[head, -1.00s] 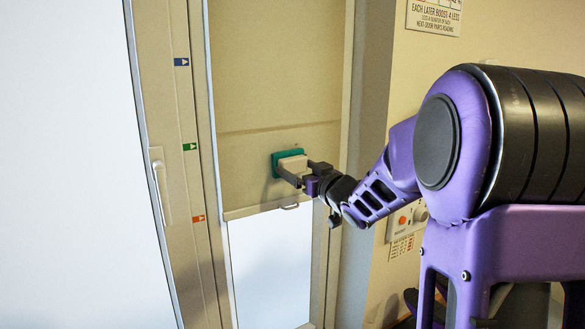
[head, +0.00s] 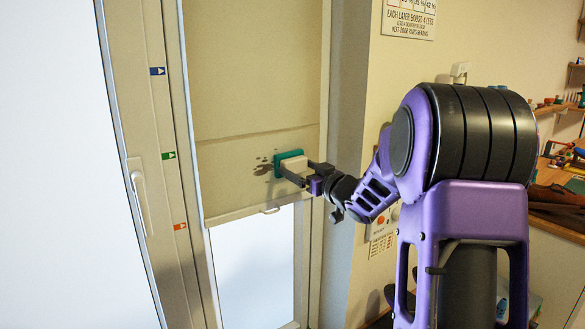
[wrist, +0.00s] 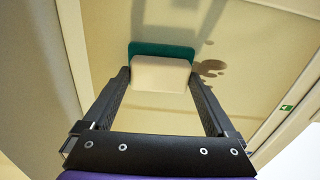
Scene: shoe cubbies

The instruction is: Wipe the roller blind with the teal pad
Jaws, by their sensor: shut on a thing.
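The teal pad (head: 280,158) with its cream grip block (head: 296,167) is at the lower part of the beige roller blind (head: 250,85). My gripper (head: 303,175) is shut on the cream block, one finger on each side. In the wrist view the pad (wrist: 150,49) lies flat toward the blind, beyond my fingers (wrist: 160,78); I cannot tell if it touches. Dark blotches (head: 262,166) show on the blind just left of the pad. In the wrist view these blotches (wrist: 210,67) are right of it. The blind behind the pad is hidden.
The blind's bottom bar (head: 235,217) has a small pull handle (head: 271,210), with bright glass below. A door frame with a white handle (head: 141,200) and coloured arrow stickers stands left. A wall with a red-knobbed panel (head: 381,222) is right. Shelves stand far right.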

